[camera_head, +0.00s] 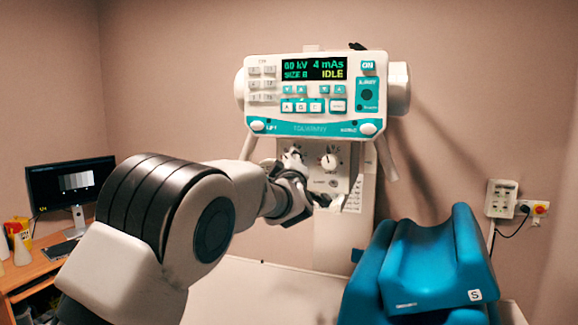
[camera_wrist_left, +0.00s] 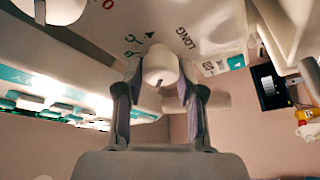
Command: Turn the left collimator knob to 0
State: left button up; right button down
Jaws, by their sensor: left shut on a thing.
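The collimator panel (camera_head: 341,184) hangs below the control console, with a white right knob (camera_head: 328,161) in plain view. My left gripper (camera_head: 294,178) is in front of the panel's left part and covers most of the left knob. In the left wrist view, the white left collimator knob (camera_wrist_left: 160,66) sits between the two fingertips of my left gripper (camera_wrist_left: 160,80), which is shut on it. A dark triangle mark and the word LONG are printed beside it. The knob's setting cannot be read. My right gripper is not in view.
The console (camera_head: 315,95) above shows 60 kV, 4 mAs and IDLE. Blue padded supports (camera_head: 425,265) stand at the lower right. A desk with a monitor (camera_head: 72,185) is at the left. A wall box (camera_head: 501,198) is at the right.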

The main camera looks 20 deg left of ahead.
pick_arm(q)
jog(key=n+g+p, duration=0.1)
jog(key=n+p, duration=0.1)
jog(key=n, duration=0.2)
jog(key=n+g+p, duration=0.2)
jog(key=n, duration=0.2)
jog(key=shift+r+n+h, duration=0.15)
jog(key=shift+n+h, duration=0.15)
jog(key=shift+n, duration=0.1)
jog(key=shift+g, duration=0.3)
jog(key=o, duration=1.1)
jog(key=shift+o, duration=0.2)
jog(key=shift+w, duration=0.15)
